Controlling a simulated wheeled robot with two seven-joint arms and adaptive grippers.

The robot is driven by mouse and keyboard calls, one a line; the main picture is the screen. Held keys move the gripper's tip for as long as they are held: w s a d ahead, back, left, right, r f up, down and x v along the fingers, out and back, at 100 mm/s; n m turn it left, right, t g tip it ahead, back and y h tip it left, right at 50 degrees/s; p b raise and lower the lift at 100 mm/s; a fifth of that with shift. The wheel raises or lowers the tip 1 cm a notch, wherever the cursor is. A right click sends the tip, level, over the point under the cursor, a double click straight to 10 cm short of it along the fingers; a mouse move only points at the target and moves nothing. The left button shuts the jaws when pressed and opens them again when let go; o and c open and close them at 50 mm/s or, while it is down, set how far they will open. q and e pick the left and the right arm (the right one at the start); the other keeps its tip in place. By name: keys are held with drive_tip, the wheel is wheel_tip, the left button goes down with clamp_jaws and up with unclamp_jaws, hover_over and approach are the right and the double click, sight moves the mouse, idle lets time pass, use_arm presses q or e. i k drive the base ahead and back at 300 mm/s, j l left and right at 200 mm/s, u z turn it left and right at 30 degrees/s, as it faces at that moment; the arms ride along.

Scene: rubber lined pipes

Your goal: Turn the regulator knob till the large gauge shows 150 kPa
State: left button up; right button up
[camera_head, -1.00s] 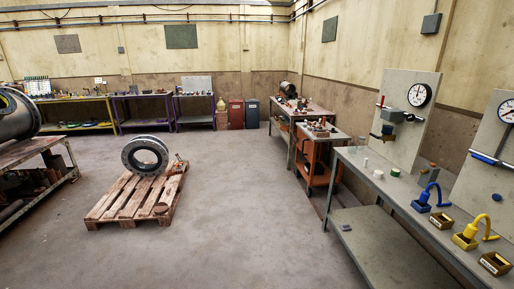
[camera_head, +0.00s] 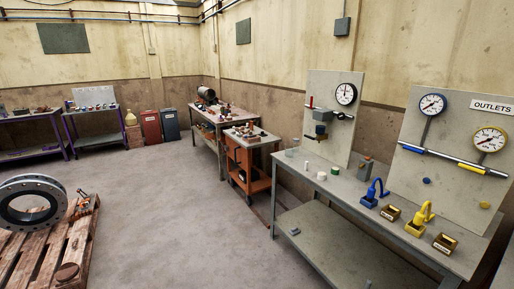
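A large white-faced gauge (camera_head: 346,94) is mounted at the top of the left grey panel (camera_head: 334,133) on the workbench at the right. Its reading is too small to tell. Below it, a grey block-shaped regulator (camera_head: 322,116) sits on a short pipe with a red part at its left. A darker knob-like part (camera_head: 320,129) hangs under the block; I cannot tell for sure that it is the regulator knob. Neither of my grippers shows in the view.
The right panel has two more gauges (camera_head: 433,104) (camera_head: 490,139) and an OUTLETS sign (camera_head: 492,105). Blue and yellow fittings (camera_head: 424,214) stand on the workbench (camera_head: 345,193). An orange cart (camera_head: 250,165) and a pallet (camera_head: 50,254) stand left. The floor between is clear.

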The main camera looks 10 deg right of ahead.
sight(342, 116)
drive_tip(key=i+j+z, duration=0.25)
drive_tip(key=z, duration=0.2)
drive_tip(key=i+j+z, duration=0.2)
drive_tip(key=j+z, duration=0.25)
drive_tip(key=i+j+z, duration=0.25)
drive_tip(key=j, duration=0.2)
drive_tip(key=j+z, duration=0.55)
drive_tip(key=j, duration=0.35)
drive_tip(key=i, duration=0.05)
